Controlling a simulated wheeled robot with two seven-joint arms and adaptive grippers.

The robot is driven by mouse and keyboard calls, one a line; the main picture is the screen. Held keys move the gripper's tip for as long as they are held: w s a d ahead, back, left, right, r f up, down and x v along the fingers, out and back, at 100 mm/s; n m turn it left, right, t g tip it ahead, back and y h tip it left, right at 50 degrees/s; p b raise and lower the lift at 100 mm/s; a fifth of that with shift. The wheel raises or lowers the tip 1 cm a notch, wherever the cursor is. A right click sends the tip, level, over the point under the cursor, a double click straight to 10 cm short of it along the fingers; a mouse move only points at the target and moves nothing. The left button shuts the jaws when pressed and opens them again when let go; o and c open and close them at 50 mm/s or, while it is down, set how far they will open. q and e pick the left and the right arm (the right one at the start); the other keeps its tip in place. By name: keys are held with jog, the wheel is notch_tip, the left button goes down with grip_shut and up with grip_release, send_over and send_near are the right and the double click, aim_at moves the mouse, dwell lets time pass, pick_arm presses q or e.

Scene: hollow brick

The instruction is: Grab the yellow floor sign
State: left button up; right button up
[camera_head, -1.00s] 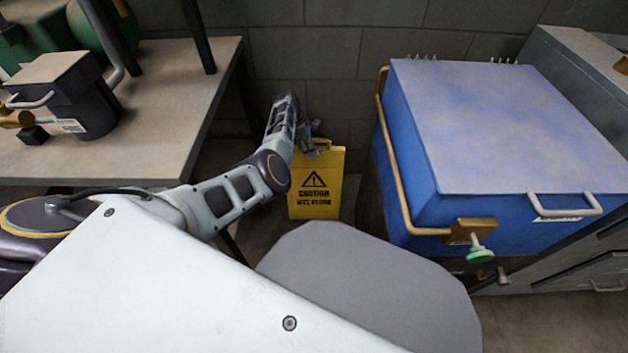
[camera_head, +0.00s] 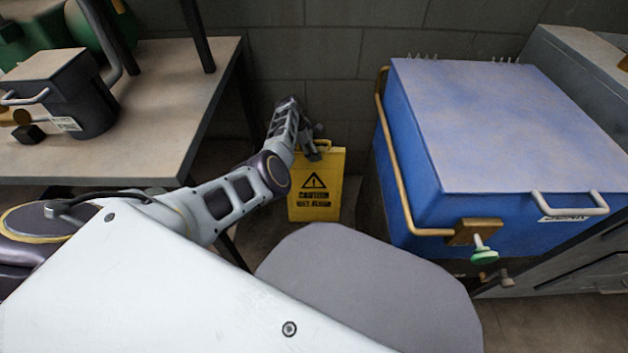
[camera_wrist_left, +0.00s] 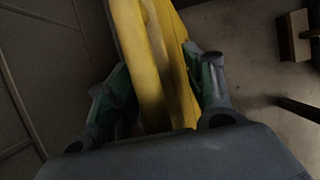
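The yellow floor sign (camera_head: 316,185) stands upright on the floor between the workbench and the blue box, its caution face towards me. My left gripper (camera_head: 312,148) is at the top edge of the sign, by its handle. In the left wrist view the sign (camera_wrist_left: 150,60) runs between the two green-padded fingers of my left gripper (camera_wrist_left: 160,105). The fingers lie close against both sides of the sign and look shut on it. The exact contact is dark and partly hidden. My right gripper is not in view.
A blue box (camera_head: 500,120) with a brass rail stands close to the right of the sign. A workbench (camera_head: 150,130) with a dark bucket (camera_head: 75,105) is on the left. The block wall (camera_head: 340,60) is right behind the sign.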

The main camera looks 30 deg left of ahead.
pick_arm(q)
grip_shut()
jog(key=shift+r, duration=0.25)
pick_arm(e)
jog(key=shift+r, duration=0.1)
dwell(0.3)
pick_arm(q)
jog(key=shift+w+r+p, duration=0.1)
jog(key=shift+r+p, duration=0.75)
jog(key=shift+r, duration=0.2)
notch_tip(320, 180, up, 6)
jog(key=p, duration=0.3)
jog(key=shift+r+p, duration=0.55)
jog(key=shift+r, duration=0.2)
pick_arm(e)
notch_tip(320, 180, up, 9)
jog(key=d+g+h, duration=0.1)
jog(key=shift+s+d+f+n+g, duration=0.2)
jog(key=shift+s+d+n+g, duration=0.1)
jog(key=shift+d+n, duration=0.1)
